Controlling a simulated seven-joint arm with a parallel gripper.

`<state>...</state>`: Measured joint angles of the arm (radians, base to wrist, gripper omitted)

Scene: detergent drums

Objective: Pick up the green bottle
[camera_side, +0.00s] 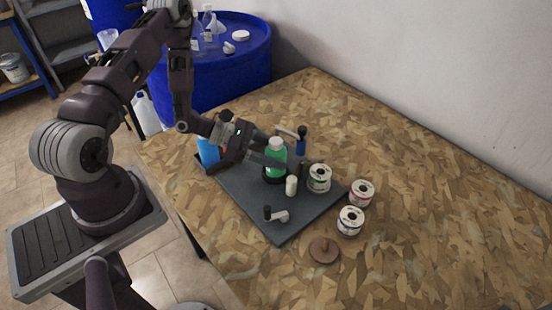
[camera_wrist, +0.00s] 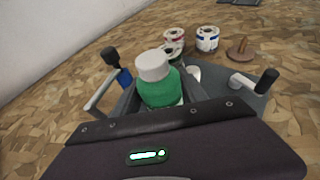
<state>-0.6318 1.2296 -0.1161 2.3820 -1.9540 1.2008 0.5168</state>
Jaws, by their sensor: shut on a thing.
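The green bottle (camera_side: 275,160) with a white cap stands upright on the dark grey tray (camera_side: 247,209) in the side view. My gripper (camera_side: 273,167) reaches it from the left, low and tilted, with its fingers at the bottle's body. In the wrist view the green bottle (camera_wrist: 160,85) sits between my gripper's fingers (camera_wrist: 160,98), its cap and upper body showing. The gripper is shut on the bottle. Its lower part is hidden by the gripper body in the wrist view. I cannot tell whether its base touches the tray.
Two more tins (camera_side: 361,192) (camera_side: 350,221) and a brown disc (camera_side: 324,250) are beyond the tray. Crank handles (camera_side: 276,215) (camera_side: 300,138) rise at its edges. A blue object (camera_side: 208,152) is behind my gripper.

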